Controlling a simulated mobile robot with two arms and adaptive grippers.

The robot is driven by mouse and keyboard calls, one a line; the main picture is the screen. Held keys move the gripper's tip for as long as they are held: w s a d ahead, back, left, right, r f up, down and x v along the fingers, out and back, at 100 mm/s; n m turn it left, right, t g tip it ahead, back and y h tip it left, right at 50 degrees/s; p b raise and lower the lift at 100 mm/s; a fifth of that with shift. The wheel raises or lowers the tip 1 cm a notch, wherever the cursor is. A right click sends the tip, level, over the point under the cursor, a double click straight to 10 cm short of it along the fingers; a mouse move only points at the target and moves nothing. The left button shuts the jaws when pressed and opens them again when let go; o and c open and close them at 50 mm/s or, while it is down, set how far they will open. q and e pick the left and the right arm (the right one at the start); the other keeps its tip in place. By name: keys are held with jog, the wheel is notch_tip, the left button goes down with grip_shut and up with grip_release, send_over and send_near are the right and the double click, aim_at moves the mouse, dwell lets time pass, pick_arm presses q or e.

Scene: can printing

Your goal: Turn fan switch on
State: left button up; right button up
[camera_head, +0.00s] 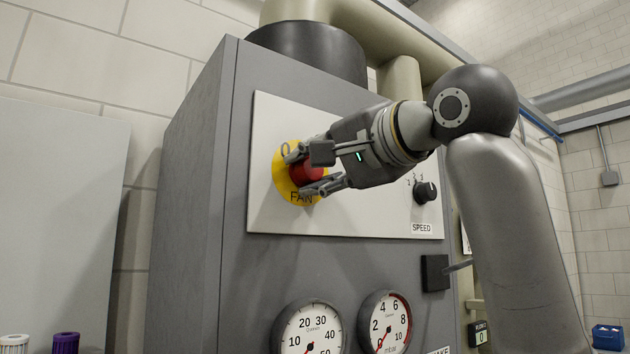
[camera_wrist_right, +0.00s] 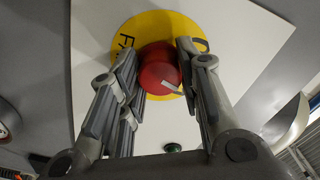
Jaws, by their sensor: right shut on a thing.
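The fan switch is a red knob (camera_head: 309,174) on a round yellow plate (camera_head: 282,187) marked "0" and "FAN", on the cabinet's light panel. My right gripper (camera_head: 299,172) reaches it from the right and is shut on the knob, one finger above and one below. In the right wrist view, the knob (camera_wrist_right: 157,68) sits between the two fingers. A short white mark shows on the knob's lower right there. Part of the yellow plate is hidden behind the gripper. My left gripper is not in view.
A black speed knob (camera_head: 426,192) sits on the same panel, right of the fan switch. Two gauges (camera_head: 308,330) (camera_head: 385,322) are below on the grey cabinet (camera_head: 190,210). A black box (camera_head: 435,273) juts out at lower right. A blue bin (camera_head: 608,337) is far right.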

jog(key=m+b, duration=0.2)
jog(key=m, duration=0.2)
jog(key=shift+f, duration=0.15)
jog(key=shift+m+b, duration=0.3)
jog(key=shift+m, duration=0.7)
jog(key=o, duration=1.1)
jog(key=shift+c, duration=0.2)
jog(key=shift+s+d, duration=0.1)
jog(key=v, duration=1.1)
jog(key=shift+s+d, duration=0.25)
jog(key=shift+s, duration=0.05)
